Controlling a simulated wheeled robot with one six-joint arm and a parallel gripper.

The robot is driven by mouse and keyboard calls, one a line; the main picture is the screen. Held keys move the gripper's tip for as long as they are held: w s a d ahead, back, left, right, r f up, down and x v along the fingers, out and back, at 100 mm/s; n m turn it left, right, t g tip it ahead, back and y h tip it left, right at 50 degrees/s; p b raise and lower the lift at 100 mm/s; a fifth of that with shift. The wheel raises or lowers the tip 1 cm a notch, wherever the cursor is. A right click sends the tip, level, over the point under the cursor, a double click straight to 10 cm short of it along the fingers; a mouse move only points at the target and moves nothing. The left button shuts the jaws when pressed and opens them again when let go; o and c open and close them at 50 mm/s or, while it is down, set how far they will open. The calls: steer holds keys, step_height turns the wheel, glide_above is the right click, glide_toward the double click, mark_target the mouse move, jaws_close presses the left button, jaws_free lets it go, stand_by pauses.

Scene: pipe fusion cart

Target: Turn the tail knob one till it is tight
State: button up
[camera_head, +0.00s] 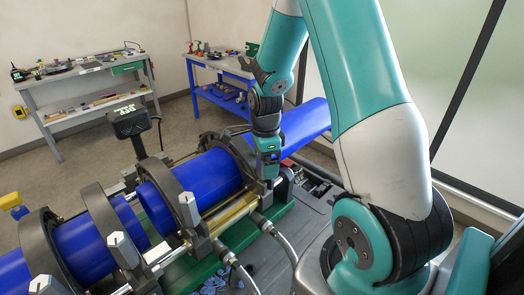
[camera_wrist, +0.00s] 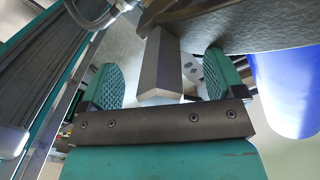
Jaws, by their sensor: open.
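A grey metal faceted knob (camera_wrist: 160,70) stands between the fingers of my gripper (camera_wrist: 163,85) in the wrist view. The fingers are open, one on each side, with visible gaps between the green pads and the knob. In the head view my gripper (camera_head: 268,170) is lowered at the rearmost clamp ring (camera_head: 237,150), beside the blue pipe (camera_head: 207,176). The gripper largely hides the knob there. I cannot tell from these frames how tight the knob is.
Similar grey knobs stand on the nearer clamps (camera_head: 190,208) and (camera_head: 122,249). Hoses (camera_head: 280,240) run up to the cart in front. A black display box (camera_head: 131,122) stands behind the pipe. A workbench (camera_head: 85,85) and a blue table (camera_head: 218,95) stand farther back.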

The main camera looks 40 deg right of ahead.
steer(key=shift+w+r, duration=0.1)
steer(key=shift+w, duration=0.25)
step_height(320, 180, up, 6)
steer(key=p, duration=0.5)
